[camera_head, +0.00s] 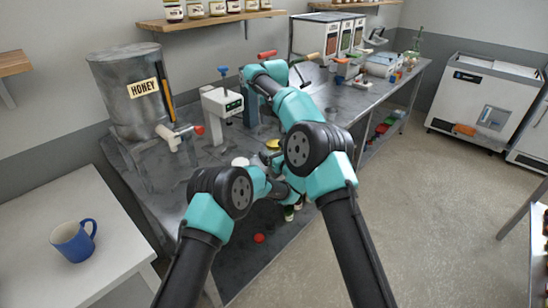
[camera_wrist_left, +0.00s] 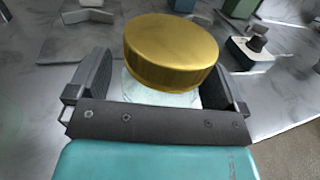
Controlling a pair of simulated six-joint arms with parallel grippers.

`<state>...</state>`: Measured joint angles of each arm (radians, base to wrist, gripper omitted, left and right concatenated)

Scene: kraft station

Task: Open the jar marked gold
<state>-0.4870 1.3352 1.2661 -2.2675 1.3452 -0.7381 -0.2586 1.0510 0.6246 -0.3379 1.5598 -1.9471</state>
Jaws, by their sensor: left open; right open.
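A jar with a gold lid stands between the fingers of my left gripper in the left wrist view. The gold lid (camera_wrist_left: 170,50) is on top, with pale glass (camera_wrist_left: 160,93) below it. My left gripper (camera_wrist_left: 158,72) is open around the jar, one finger on each side. In the head view the gold lid (camera_head: 272,143) shows as a small yellow patch, and my arms hide most of the jar. My right gripper (camera_head: 262,88) is open above the back of the bench, away from the jar; its fingers are hard to make out.
A metal honey tank (camera_head: 125,80) with a tap (camera_head: 180,135) stands at the left of the steel bench (camera_head: 185,165). A white scale-like device (camera_head: 222,102) stands behind the jar. A blue mug (camera_head: 74,240) sits on a white table. A red round object (camera_head: 259,238) lies low near the bench front.

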